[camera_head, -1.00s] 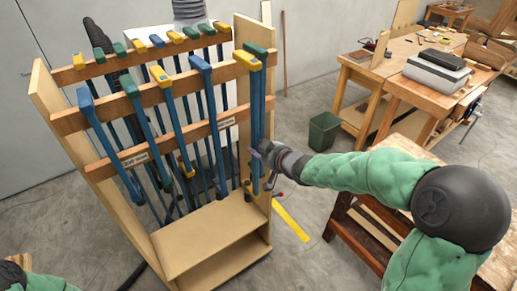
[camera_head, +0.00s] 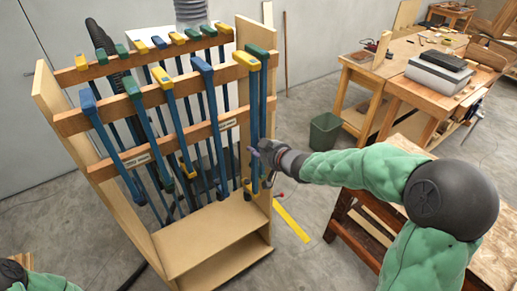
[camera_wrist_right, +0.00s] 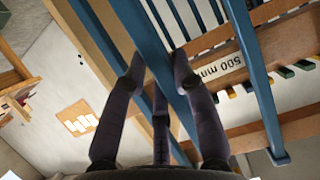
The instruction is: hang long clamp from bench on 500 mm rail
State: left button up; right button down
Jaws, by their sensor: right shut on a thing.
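My right gripper (camera_head: 260,150) is at the right end of the clamp rack, its fingers at the blue bars of the rightmost clamps. In the right wrist view its fingers (camera_wrist_right: 158,75) close around a blue bar (camera_wrist_right: 150,40). This looks like the long clamp. At the rack's right end, a green-headed clamp (camera_head: 258,50) and a yellow-headed clamp (camera_head: 246,60) hang close together, bars upright; I cannot tell which is held. The wooden rail label (camera_wrist_right: 217,70) reads "500 mm". The rail label in the head view (camera_head: 228,123) is too small to read. My left gripper is not visible.
Several other clamps hang along the rack's rails, including a blue-headed one (camera_head: 88,100). The rack's lower shelf (camera_head: 210,235) is bare. A wooden workbench (camera_head: 400,75) with a grey case (camera_head: 437,72) stands to the right. A green bin (camera_head: 325,131) is on the floor.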

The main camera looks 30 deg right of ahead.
jog(key=shift+w+a+r+b, duration=0.15)
jog(key=shift+w+b, duration=0.15)
jog(key=shift+w, duration=1.95)
jog(key=shift+w+a, duration=0.15)
jog(key=shift+w, duration=1.5)
jog(key=shift+f+b, duration=0.25)
jog(key=shift+b, duration=0.15)
jog(key=shift+f+b, duration=0.6)
jog(key=shift+f, duration=0.1)
